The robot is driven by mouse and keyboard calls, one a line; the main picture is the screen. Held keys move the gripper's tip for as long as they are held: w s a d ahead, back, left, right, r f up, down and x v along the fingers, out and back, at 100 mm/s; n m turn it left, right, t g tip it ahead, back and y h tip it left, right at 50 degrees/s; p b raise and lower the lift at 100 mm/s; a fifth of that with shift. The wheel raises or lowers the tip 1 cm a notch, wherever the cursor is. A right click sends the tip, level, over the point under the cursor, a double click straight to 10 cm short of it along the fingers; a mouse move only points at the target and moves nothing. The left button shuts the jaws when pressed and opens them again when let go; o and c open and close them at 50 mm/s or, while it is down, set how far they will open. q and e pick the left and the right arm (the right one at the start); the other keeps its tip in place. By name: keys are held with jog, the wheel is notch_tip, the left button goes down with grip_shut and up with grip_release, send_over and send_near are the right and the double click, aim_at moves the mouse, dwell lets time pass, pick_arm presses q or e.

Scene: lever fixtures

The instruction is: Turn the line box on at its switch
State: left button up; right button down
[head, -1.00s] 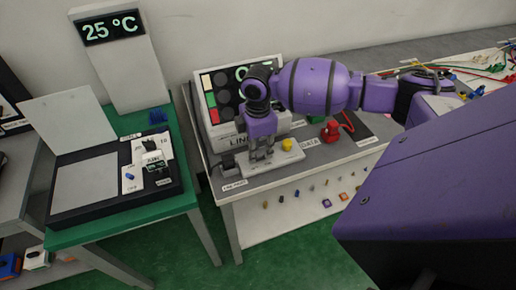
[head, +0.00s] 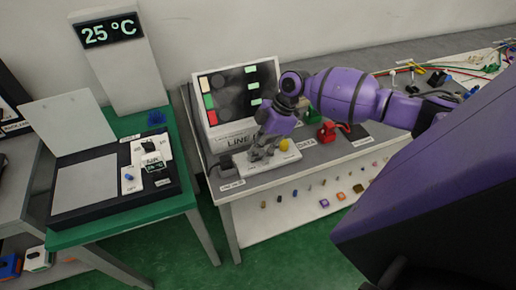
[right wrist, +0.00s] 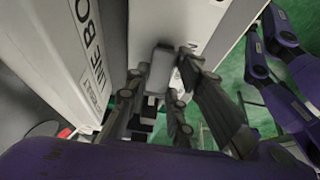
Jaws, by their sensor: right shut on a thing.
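The line box (head: 236,98) is a white box with a dark front panel and the word LINE below it. Lit green rectangles and a column of coloured blocks show on the panel. A white plate (head: 255,171) lies in front of it, with a yellow knob (head: 284,145) at its right. My right gripper (head: 261,153) points down over this plate, left of the knob. In the right wrist view its fingers (right wrist: 163,82) close around a pale grey block, the switch lever (right wrist: 159,68). The fingers hide most of the switch in the head view. My left gripper is not in view.
A red device (head: 327,132) stands right of the box on the grey table. A small black block (head: 226,165) sits at the plate's left. The green table (head: 188,150) at left holds a dark open case (head: 107,192). Small parts lie on the lower shelf.

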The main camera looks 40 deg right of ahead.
jog(key=c, duration=1.5)
grip_release()
jog(key=shift+c, duration=0.2)
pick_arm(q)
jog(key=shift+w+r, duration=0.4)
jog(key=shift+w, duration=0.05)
pick_arm(e)
jog(key=shift+d+r, duration=0.2)
jog(key=shift+r, duration=0.1)
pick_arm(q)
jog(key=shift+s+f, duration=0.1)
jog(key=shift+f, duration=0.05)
pick_arm(e)
jog(key=v, duration=1.1)
jog(key=shift+r, duration=0.15)
